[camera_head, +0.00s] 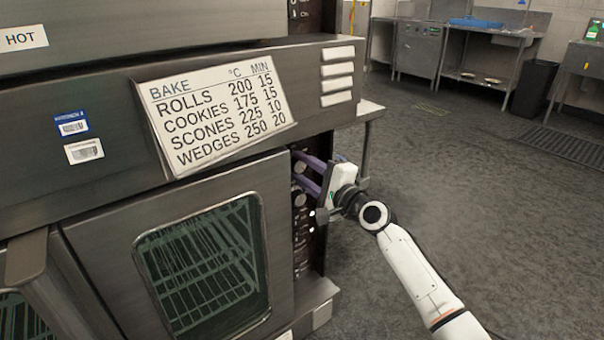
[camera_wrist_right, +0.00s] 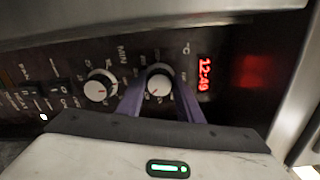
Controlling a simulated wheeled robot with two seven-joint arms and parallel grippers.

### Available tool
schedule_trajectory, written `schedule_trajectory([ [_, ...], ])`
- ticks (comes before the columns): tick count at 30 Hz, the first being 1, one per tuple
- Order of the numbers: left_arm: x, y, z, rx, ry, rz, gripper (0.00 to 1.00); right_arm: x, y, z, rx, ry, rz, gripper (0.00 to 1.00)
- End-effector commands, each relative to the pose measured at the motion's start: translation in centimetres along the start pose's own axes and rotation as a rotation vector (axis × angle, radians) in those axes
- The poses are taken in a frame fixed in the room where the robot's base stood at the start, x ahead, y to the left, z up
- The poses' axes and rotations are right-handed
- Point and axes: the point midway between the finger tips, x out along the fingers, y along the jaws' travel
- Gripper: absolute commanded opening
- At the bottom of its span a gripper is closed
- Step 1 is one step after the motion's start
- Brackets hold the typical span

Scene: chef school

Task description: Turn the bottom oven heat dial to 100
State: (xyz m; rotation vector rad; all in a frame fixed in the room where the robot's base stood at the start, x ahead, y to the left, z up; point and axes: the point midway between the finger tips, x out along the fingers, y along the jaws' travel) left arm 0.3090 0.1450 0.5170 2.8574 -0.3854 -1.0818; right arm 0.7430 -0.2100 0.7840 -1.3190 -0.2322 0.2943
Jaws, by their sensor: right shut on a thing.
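The control panel beside the lower oven door carries a white heat dial (camera_wrist_right: 159,88), near the °C mark. My right gripper (camera_wrist_right: 161,80) has its two purple fingers on either side of this dial and is shut on it. In the head view my right gripper (camera_head: 299,170) reaches the panel from the right, and its fingers partly hide the dial. A second white dial (camera_wrist_right: 100,88), near the MIN mark, sits beside the held one and is free. The exact setting of the held dial is too small to read. My left gripper is not in view.
Open floor (camera_head: 480,230) lies to the right, with steel counters (camera_head: 470,60) at the back.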

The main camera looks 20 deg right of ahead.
Motion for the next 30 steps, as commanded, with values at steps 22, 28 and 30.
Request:
schedule_trajectory([
  [22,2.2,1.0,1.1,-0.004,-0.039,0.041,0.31,0.0,0.5,-0.3,-0.712,0.0,0.003,0.11],
  [28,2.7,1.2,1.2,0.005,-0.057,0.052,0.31,-0.1,0.6,-0.3,-0.902,0.0,0.004,0.11],
  [30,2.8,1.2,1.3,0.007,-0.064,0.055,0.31,0.0,0.5,-0.3,-0.964,0.0,0.003,0.11],
])
